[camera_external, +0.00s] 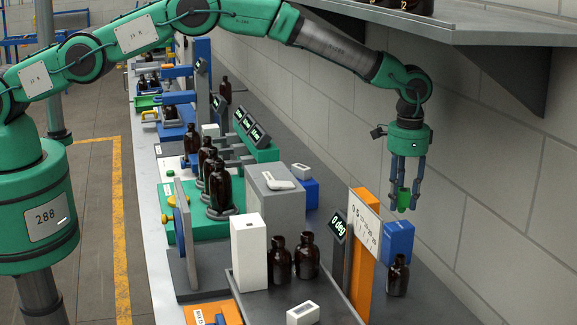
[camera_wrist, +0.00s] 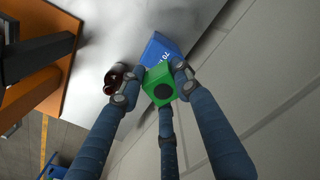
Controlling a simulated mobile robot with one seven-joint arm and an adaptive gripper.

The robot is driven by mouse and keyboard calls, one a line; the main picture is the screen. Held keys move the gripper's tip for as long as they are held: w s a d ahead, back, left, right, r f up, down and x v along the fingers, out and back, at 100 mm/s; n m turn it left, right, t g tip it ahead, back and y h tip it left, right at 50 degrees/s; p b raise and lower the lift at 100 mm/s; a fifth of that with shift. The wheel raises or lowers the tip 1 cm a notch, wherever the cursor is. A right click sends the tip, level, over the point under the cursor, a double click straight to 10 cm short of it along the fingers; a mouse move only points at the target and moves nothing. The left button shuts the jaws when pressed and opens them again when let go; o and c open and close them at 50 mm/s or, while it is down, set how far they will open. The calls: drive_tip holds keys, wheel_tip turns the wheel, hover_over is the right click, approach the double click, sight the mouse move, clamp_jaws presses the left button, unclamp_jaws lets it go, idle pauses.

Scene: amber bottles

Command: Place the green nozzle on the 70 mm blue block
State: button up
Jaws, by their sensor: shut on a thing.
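My gripper (camera_external: 405,198) has blue fingers and is shut on the green nozzle (camera_external: 403,199), holding it in the air. In the wrist view the nozzle (camera_wrist: 158,84) sits between the fingers, with a dark round opening facing the camera. The blue block (camera_external: 398,241) stands on the bench below the nozzle, near the wall. In the wrist view the blue block (camera_wrist: 155,47) shows partly behind the nozzle, with a white "70" on it. The nozzle appears above the block and apart from it in the external view.
A dark bottle (camera_external: 397,276) stands right in front of the blue block. An orange post (camera_external: 362,270) with a white scale plate (camera_external: 364,222) rises just left of the block. The grey wall (camera_external: 480,200) is close on the right. A shelf (camera_external: 470,28) overhangs above.

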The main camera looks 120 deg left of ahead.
sight(401, 209)
drive_tip(key=shift+f+p, duration=0.55)
drive_tip(key=shift+f, duration=1.2)
drive_tip(key=shift+f, duration=0.1)
drive_tip(key=o, duration=1)
drive_tip(key=shift+r+b, duration=0.55)
drive_tip(key=shift+r, duration=1.55)
drive_tip(key=shift+a, duration=0.1)
